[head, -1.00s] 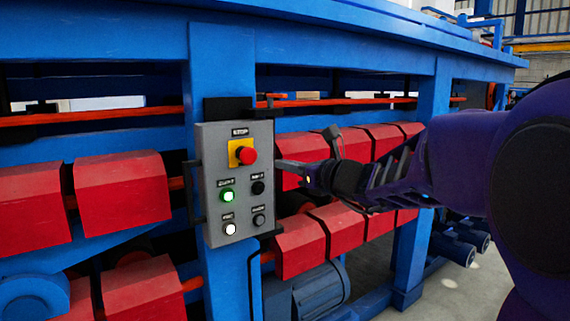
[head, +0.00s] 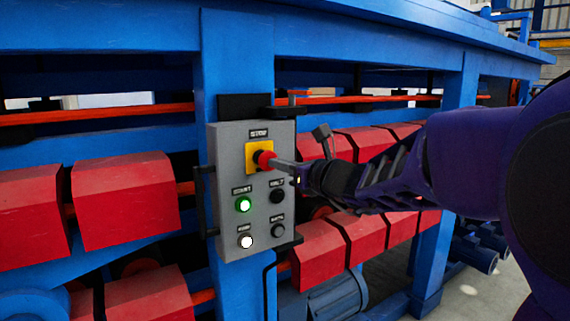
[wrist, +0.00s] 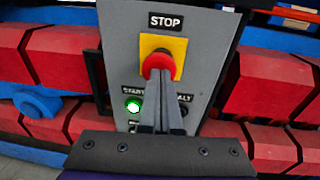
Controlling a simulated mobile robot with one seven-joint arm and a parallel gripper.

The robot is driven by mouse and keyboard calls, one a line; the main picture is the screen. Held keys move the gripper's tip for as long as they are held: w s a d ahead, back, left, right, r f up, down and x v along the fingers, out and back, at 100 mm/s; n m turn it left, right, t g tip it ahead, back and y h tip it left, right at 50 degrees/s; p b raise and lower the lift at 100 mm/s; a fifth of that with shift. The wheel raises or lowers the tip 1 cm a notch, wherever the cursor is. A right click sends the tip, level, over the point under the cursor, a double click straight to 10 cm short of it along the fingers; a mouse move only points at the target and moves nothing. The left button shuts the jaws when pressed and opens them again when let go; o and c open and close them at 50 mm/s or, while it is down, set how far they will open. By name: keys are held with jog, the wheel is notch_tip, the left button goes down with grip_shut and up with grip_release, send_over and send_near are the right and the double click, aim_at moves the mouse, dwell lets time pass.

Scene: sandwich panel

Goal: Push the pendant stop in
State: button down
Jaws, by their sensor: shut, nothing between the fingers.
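The pendant (head: 228,160) is a grey box on a blue post, with a STOP label at its top. Its stop is a red mushroom button (head: 262,157) on a yellow square plate, also seen in the wrist view (wrist: 158,62). My gripper (head: 272,163) is shut and empty, its fingertips at the red button's face. In the wrist view the closed fingertips (wrist: 160,74) overlap the lower part of the button. They look to be touching it or very close; I cannot tell which, nor how deep the button sits.
Below the stop are a lit green START button (head: 243,204), a white button (head: 246,241) and two black buttons (head: 277,196). Red blocks (head: 125,200) and blue machine frame members surround the pendant. Open floor shows at the lower right.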

dwell(0.3)
jog(key=shift+w+a+r+b, duration=0.35)
jog(key=shift+w+a+b, duration=0.05)
jog(key=shift+w+a, duration=0.25)
